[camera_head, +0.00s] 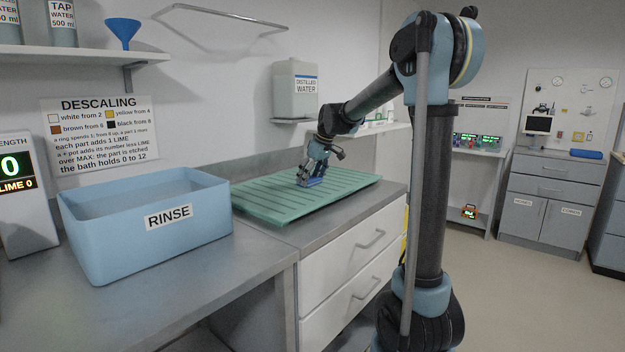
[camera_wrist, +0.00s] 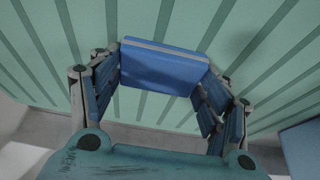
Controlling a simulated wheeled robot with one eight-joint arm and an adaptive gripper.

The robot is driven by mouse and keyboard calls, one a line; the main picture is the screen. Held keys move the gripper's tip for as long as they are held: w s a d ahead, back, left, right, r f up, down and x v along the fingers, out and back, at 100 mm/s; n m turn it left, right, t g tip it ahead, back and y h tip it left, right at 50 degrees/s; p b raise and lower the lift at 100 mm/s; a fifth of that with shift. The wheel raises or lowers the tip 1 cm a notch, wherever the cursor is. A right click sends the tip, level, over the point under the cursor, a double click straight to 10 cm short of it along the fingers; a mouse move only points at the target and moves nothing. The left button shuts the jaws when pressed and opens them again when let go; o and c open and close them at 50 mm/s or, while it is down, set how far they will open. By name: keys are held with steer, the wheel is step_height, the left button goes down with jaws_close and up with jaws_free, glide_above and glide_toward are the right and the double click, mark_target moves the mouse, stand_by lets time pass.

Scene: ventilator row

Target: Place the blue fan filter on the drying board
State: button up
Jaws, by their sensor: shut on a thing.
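The blue fan filter (camera_wrist: 160,68) is a flat blue block with a pale strip along its edge. It sits between the two fingers of my gripper (camera_wrist: 162,85), which is shut on it. In the head view my gripper (camera_head: 308,178) is low over the green ribbed drying board (camera_head: 265,205), and the filter (camera_head: 313,182) shows as a small blue patch at the fingertips. The filter is at or just above the board's surface; I cannot tell whether it touches. The board's ribs fill most of the wrist view (camera_wrist: 60,60).
A blue RINSE tub (camera_head: 145,225) stands left of the board. A DISTILLED WATER container (camera_head: 296,90) is on a small shelf behind it. The rest of the drying board is bare.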

steer(key=o, duration=0.9)
steer(key=shift+c, duration=0.2)
steer(key=v, duration=1.2)
steer(key=s+d+f+m+h, duration=0.1)
steer(key=s+d+f+m, duration=0.1)
steer(key=s+d+f, duration=0.35)
steer(key=s+d+f+m, duration=0.1)
steer(key=s+d+f, duration=0.15)
steer(key=s, duration=0.65)
steer(key=s+d+f+m+h, duration=0.1)
steer(key=s+d+f+m, duration=0.1)
steer(key=s+d+f, duration=0.35)
steer(key=s+d+f+m, duration=0.2)
steer(key=s+d+f, duration=0.1)
steer(key=s+f, duration=0.5)
steer(key=s+d+f+m+h, duration=0.1)
steer(key=s+d+f+m, duration=0.2)
steer(key=s+f, duration=0.5)
steer(key=shift+s+g+h, duration=0.3)
steer(key=shift+s, duration=0.85)
steer(key=shift+d, duration=0.1)
